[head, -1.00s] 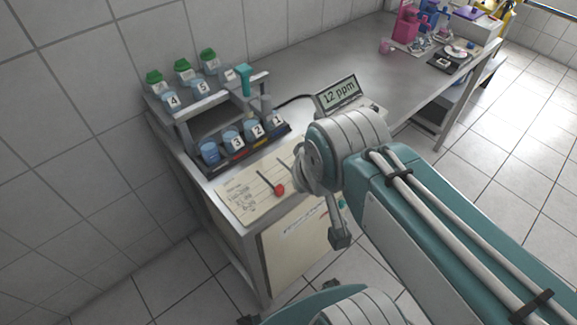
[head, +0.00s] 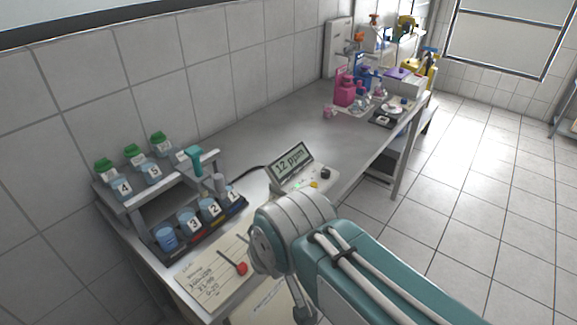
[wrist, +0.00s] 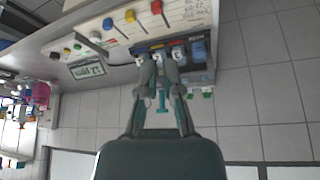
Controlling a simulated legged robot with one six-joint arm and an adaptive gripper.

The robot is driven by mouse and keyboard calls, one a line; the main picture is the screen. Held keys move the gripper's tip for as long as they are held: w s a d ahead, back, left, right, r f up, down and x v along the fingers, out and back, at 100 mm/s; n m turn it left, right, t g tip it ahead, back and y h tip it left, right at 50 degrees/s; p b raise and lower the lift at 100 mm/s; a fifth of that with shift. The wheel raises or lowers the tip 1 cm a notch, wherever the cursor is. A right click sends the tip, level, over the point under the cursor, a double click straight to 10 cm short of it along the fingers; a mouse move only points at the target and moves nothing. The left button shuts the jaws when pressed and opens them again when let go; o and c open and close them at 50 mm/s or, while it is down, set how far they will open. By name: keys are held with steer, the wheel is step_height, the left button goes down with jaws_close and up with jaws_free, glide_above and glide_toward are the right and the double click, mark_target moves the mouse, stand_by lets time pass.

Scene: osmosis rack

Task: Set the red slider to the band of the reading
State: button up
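The red slider knob (head: 242,268) sits at the lower right end of a thin dark slot on a cream card (head: 203,290) in the head view. The card has handwritten number ranges, too small to read surely. The meter (head: 291,165) reads "12 ppm"; it also shows in the wrist view (wrist: 90,69). In the wrist view a red knob (wrist: 156,7) stands at the top edge, with other coloured knobs along the panel. My gripper (wrist: 158,60) shows there with a gap between its fingers, empty, pointing toward the rack. Its fingers are hidden in the head view.
A rack (head: 190,235) with numbered blue cups stands left of the meter, with a teal-handled post (head: 193,158) and green-capped jars (head: 135,152) above. The bench (head: 270,130) is clear behind the meter. Pink and blue bottles (head: 345,88) stand at its far end.

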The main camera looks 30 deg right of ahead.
steer(key=o, duration=0.5)
steer(key=shift+w, duration=0.25)
steer(key=w+f+g, duration=0.1)
steer(key=w, duration=0.1)
steer(key=w+f+n+g, duration=0.1)
steer(key=w, duration=0.2)
steer(key=w+f+n+g, duration=0.1)
steer(key=w, duration=0.1)
steer(key=shift+w+d+f, duration=0.2)
steer(key=shift+w+f, duration=0.1)
steer(key=shift+f, duration=0.1)
steer(key=n+g, duration=0.2)
steer(key=g, duration=0.1)
glide_toward(241, 265)
steer(key=f, duration=1)
steer(key=shift+s+f, duration=0.15)
steer(key=shift+s, duration=0.05)
jaws_close()
